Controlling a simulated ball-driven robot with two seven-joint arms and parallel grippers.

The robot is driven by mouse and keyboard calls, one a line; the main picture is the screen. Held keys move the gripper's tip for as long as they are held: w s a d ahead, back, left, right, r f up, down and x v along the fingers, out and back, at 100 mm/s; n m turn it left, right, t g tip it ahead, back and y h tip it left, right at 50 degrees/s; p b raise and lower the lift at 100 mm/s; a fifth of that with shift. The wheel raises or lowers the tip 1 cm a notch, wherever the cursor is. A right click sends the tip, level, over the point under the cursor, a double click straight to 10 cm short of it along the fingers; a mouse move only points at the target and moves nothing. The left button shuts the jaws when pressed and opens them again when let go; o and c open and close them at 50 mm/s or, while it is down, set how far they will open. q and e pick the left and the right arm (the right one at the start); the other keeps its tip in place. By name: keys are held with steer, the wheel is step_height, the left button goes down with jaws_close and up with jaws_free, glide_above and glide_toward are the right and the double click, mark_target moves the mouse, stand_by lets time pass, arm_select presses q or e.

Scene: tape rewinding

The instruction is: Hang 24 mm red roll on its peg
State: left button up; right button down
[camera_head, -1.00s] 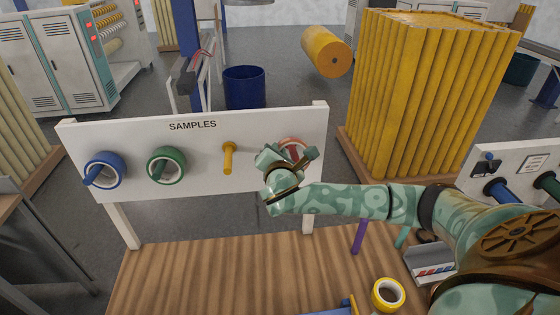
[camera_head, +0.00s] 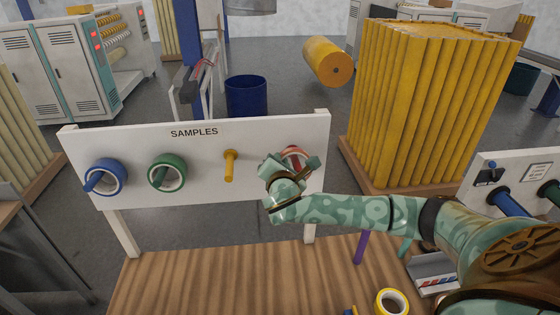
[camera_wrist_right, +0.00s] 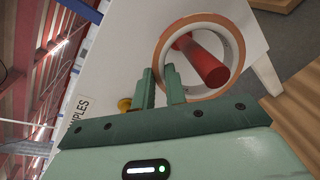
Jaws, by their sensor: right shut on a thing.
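The red roll (camera_head: 296,153) is at the right end of the white SAMPLES board, partly hidden by my right gripper (camera_head: 288,172). In the right wrist view the red roll (camera_wrist_right: 209,95) is a ring with a pale inner core. The red peg (camera_wrist_right: 205,62) runs through its opening, so the ring is around the peg. My right gripper (camera_wrist_right: 161,84) is shut on the ring's near left edge. The peg touches neither finger. Whether the ring rests on the peg is hard to tell. My left gripper is not in view.
The SAMPLES board (camera_head: 212,192) also carries a blue roll (camera_head: 118,177), a green roll (camera_head: 180,174) and an empty yellow peg (camera_head: 229,165). A yellow roll (camera_head: 379,301) lies on the wooden table (camera_head: 220,285). A purple peg (camera_head: 360,247) stands at the table's right.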

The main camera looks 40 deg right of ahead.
steer(key=shift+s+d+f+b, duration=0.15)
steer(key=shift+f+b, duration=0.2)
steer(key=shift+f, duration=0.55)
steer(key=c, duration=1.4)
jaws_free()
steer(key=shift+r, duration=0.1)
steer(key=shift+o, duration=0.2)
steer(key=b+v, duration=0.1)
steer(key=v, duration=1.5)
steer(key=shift+s, duration=0.1)
